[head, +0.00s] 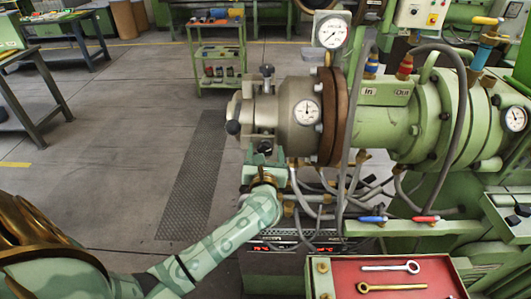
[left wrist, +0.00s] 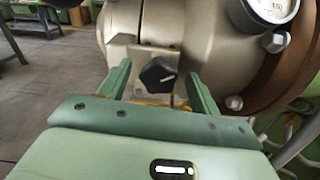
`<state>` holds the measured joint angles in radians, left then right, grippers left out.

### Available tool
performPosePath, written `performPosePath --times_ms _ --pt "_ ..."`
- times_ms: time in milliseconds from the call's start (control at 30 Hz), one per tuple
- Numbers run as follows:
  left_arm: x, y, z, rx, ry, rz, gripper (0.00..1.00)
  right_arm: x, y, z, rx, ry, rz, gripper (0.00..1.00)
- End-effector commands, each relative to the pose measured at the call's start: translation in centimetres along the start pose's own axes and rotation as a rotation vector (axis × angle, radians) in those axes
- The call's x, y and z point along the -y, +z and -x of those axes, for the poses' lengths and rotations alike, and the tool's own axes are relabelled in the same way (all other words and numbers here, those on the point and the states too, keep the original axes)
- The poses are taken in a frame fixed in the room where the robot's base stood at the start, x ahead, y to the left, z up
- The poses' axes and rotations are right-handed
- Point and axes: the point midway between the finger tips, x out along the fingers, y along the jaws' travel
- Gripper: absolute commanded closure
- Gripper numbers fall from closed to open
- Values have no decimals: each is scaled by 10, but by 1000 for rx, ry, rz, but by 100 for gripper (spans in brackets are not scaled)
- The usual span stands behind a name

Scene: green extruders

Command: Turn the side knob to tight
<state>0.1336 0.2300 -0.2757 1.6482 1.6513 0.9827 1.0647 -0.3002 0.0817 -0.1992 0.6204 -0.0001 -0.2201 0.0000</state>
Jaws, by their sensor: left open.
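In the head view the same black knob (head: 265,147) shows small on the lower side of the extruder head (head: 290,105), just above my left gripper (head: 263,155). In the left wrist view my left gripper (left wrist: 158,82) is open, with one green finger on each side of the knob. A gap shows on both sides, so the fingers do not look closed on it. Any tight label is not readable. My right gripper is out of view.
A dial gauge (head: 307,112) and a brown flange (head: 332,115) are on the extruder. Hoses (head: 318,205) hang below. A red tray (head: 345,279) holds two wrenches.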

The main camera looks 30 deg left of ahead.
Motion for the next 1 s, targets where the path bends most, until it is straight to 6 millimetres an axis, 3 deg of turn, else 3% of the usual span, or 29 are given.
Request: performPosePath --times_ms 233,400,767,1000 --pt "0 0 -1 0 0 0 37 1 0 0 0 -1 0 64" --pt "0 0 -1 0 0 -1 82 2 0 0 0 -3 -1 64" --pt "0 1 0 1 0 -39 82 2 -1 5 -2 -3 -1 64" --pt "1 3 0 -1 1 -176 82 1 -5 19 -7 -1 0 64"
